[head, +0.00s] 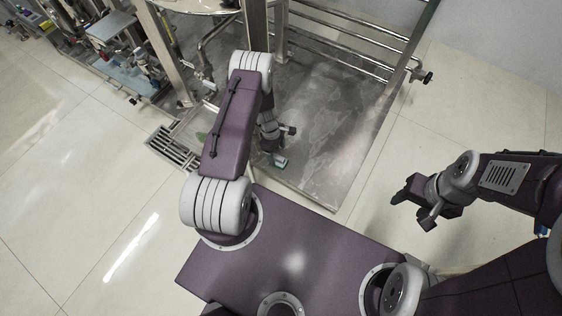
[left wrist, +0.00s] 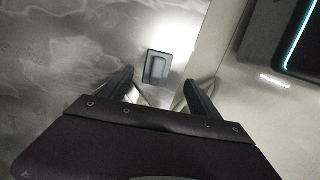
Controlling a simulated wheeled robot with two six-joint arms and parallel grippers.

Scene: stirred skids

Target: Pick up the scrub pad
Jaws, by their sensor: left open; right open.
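The scrub pad (left wrist: 157,67) is a small dark grey block with a lighter raised grip on top. It lies on the wet-looking grey skid floor, just beyond and between the two finger tips in the left wrist view. In the head view the pad (head: 280,162) shows as a small bluish patch just below my left gripper (head: 278,140). My left gripper, also in the left wrist view (left wrist: 158,84), is open and empty, with its fingers either side of the line to the pad. My right gripper (head: 413,203) is open and empty over the pale tiles at the right.
The grey skid floor (head: 325,135) has steel rails and posts (head: 340,40) at its back and a raised edge facing me. A floor drain grate (head: 173,148) is at the left. Pale tiles (head: 70,190) are clear at the left.

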